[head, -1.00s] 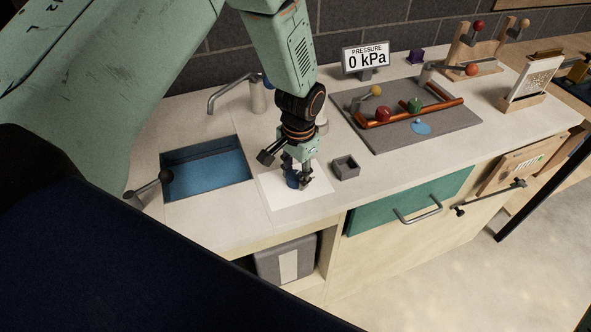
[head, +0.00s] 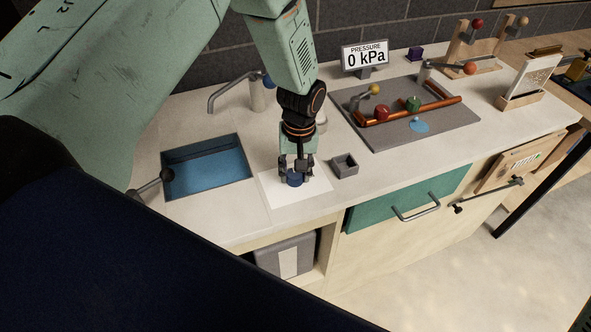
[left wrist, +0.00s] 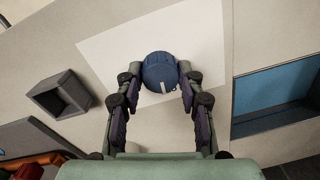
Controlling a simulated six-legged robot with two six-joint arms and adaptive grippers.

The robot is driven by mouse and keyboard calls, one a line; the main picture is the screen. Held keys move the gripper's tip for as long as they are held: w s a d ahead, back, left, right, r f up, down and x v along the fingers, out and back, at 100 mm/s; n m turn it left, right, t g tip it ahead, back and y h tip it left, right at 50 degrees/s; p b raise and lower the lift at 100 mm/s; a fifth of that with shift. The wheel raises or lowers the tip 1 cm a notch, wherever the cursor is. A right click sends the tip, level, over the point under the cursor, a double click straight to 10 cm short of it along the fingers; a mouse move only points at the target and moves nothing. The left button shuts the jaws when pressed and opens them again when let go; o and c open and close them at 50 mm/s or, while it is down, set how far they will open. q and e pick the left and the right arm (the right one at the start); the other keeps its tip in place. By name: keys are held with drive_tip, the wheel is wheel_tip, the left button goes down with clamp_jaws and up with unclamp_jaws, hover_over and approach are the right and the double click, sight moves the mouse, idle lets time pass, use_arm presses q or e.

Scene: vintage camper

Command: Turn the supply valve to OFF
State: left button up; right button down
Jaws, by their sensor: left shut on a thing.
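A blue round knob-like piece (head: 295,180) with a short pale mark on top is on a white sheet or plate (head: 315,186) on the counter. It also shows in the left wrist view (left wrist: 159,70). My left gripper (head: 296,170) points down with its fingers on both sides of the blue piece, shut on it. A grey board (head: 395,138) at the back carries a copper pipe (head: 385,121) with red (head: 383,114), green (head: 414,104) and yellow (head: 374,89) knobs. I cannot tell which part is labelled as the supply valve. My right gripper is out of view.
A sign (head: 366,57) reads "PRESSURE 0 kPa". A small grey open box (head: 344,167) stands just right of the white sheet. A blue sink (head: 207,170) and tap (head: 254,97) lie left. The counter's front edge is close.

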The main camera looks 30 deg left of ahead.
use_arm(q)
drive_tip(key=shift+w+r+n, duration=0.25)
drive_tip(key=shift+w+n, duration=0.1)
drive_tip(key=shift+n, duration=0.35)
drive_tip(key=o, duration=1.2)
drive_tip(key=shift+s+f, duration=0.15)
drive_tip(key=shift+s, duration=0.1)
drive_tip(key=r, duration=1.2)
drive_tip(key=shift+w+d, duration=0.2)
drive_tip(key=shift+s, duration=0.1)
